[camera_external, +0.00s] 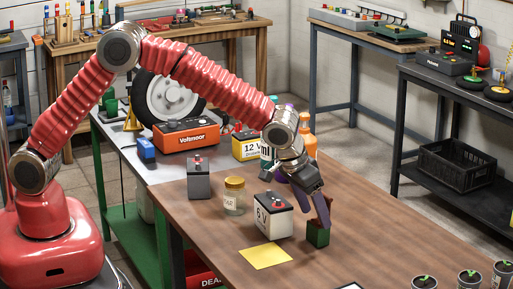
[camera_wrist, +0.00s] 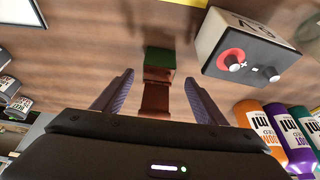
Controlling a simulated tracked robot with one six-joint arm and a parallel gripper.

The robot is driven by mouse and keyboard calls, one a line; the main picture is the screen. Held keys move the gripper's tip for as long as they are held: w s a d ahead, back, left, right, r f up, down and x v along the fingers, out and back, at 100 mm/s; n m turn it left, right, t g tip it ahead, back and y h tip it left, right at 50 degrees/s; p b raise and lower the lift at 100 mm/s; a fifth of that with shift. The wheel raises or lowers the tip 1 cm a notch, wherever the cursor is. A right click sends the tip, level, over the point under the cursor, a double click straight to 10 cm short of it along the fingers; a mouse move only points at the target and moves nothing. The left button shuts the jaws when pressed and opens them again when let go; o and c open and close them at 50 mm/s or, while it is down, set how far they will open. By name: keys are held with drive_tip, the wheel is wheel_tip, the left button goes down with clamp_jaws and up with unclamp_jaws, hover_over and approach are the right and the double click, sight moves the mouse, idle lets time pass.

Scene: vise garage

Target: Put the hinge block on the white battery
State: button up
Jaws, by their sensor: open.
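The hinge block, a green block with a reddish-brown upper part, stands on the brown table to the right of the white battery; its green part (camera_external: 318,236) shows below my gripper. In the wrist view, the hinge block (camera_wrist: 159,59) lies ahead, with its brown part reaching between my fingers. My gripper (camera_external: 307,203) is open above it; its two purple fingers (camera_wrist: 159,80) lie on either side of the brown part, with gaps. The white battery (camera_external: 271,219), marked 6 V, has a dark top with a red terminal. It also shows upper right in the wrist view (camera_wrist: 224,35).
A glass jar (camera_external: 234,197) and a grey battery (camera_external: 199,180) stand left of the white battery. A yellow sheet (camera_external: 265,257) lies in front. Bottles (camera_external: 307,138) and a yellow 12 V battery (camera_external: 246,147) stand behind. Potted seedlings (camera_external: 468,280) are at lower right. The table's right middle is clear.

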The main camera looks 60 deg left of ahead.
sight(318, 222)
drive_tip(key=shift+x, duration=2.65)
drive_tip(key=shift+s+d, duration=0.15)
drive_tip(key=c, duration=1.4)
drive_tip(key=shift+r, duration=0.1)
wheel_tip(318, 222, up, 10)
drive_tip(key=shift+f, duration=0.1)
